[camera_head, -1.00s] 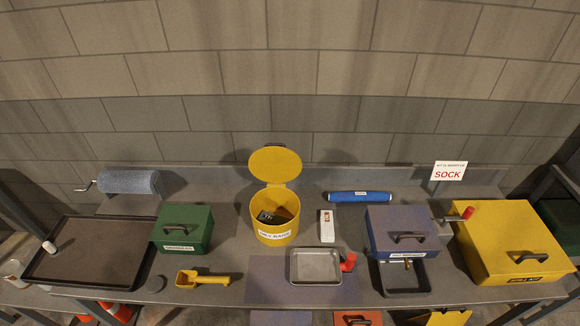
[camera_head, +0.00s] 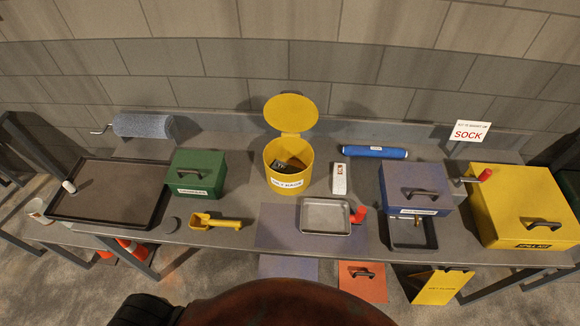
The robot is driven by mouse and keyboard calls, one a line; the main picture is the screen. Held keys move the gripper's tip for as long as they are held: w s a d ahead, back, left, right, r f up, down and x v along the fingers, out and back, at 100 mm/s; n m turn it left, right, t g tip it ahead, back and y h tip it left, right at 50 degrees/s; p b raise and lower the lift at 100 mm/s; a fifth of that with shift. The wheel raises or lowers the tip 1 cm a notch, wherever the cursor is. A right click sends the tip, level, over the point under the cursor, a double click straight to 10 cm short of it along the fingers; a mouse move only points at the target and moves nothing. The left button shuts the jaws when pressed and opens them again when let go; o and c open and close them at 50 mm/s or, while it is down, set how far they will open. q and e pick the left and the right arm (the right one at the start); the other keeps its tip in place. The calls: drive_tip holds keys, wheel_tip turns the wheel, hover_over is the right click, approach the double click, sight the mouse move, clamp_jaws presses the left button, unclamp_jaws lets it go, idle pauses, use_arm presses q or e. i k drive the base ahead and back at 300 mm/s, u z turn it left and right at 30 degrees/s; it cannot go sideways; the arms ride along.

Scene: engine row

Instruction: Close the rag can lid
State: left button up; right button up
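The yellow rag can (camera_head: 289,182) stands on the grey bench, a little left of the bench's middle. Its round yellow lid (camera_head: 291,113) is raised, standing up behind the open mouth on a hinge at the back rim. Dark and brownish rags (camera_head: 293,164) show inside the can. Neither of my grippers is in view.
A green box (camera_head: 197,174) stands left of the can, and a yellow scoop (camera_head: 220,222) lies front left. A metal tray (camera_head: 326,216) is in front right, a white dispenser-like item (camera_head: 339,178) right. A blue roll (camera_head: 374,152) lies behind right; a purple box (camera_head: 415,187) stands further right.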

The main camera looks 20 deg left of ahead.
sight(289, 111)
drive_tip(key=k, duration=1.3)
drive_tip(key=u, duration=0.65)
drive_tip(key=i, duration=1.2)
drive_tip(key=z, duration=0.15)
